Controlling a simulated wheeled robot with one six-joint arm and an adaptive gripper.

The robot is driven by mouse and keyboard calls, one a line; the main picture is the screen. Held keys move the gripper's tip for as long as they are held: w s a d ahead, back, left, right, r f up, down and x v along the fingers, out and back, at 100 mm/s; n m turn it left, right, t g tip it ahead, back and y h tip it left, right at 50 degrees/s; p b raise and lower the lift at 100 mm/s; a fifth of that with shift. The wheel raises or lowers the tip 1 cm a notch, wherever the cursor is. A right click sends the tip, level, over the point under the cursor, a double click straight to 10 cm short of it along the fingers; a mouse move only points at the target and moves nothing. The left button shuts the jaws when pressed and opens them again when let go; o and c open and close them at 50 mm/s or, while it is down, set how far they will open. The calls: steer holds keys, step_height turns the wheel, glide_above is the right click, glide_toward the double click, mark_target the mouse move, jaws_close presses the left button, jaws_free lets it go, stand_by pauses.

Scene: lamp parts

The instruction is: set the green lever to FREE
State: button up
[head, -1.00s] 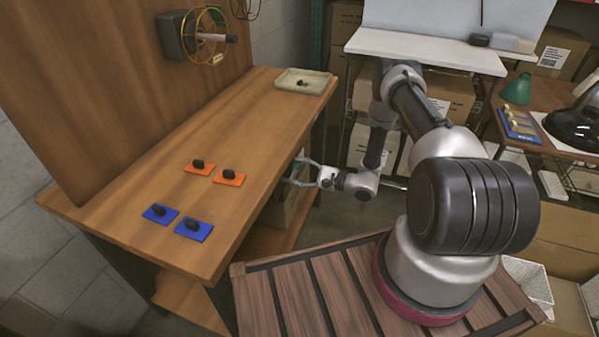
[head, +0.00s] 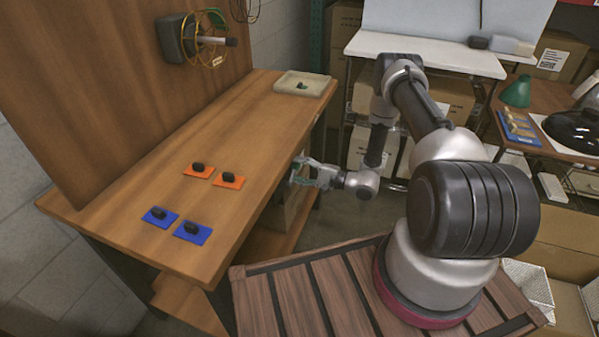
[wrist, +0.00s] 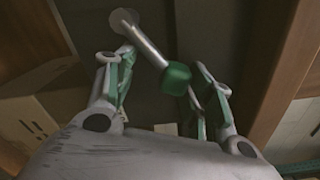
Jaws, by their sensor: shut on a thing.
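The lever is a grey metal rod with a green knob (wrist: 175,78), seen in the wrist view. Its round pivot is at the top, and the rod slants down to the right from it. My gripper (wrist: 166,88) has its fingers on either side of the knob and is shut on it; the knob sits close to the right finger. In the head view my gripper (head: 301,171) is at the right side of the workbench, below its top. The lever is mostly hidden there, and no FREE marking is legible.
The wooden workbench (head: 130,250) carries blue and orange plates with black knobs, and a shallow tray (head: 318,85) at its far end. A spoked yellow wheel (head: 208,42) is on the upright panel. In the wrist view a cardboard box (wrist: 35,115) lies left and a wooden post (wrist: 275,65) stands right.

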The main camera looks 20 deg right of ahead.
steer(key=shift+s+a, duration=0.2)
steer(key=shift+s, duration=0.05)
steer(key=o, duration=1.5)
steer(key=shift+d, duration=0.1)
steer(key=v, duration=1.1)
steer(key=shift+s+d, duration=0.2)
steer(key=shift+d, duration=0.1)
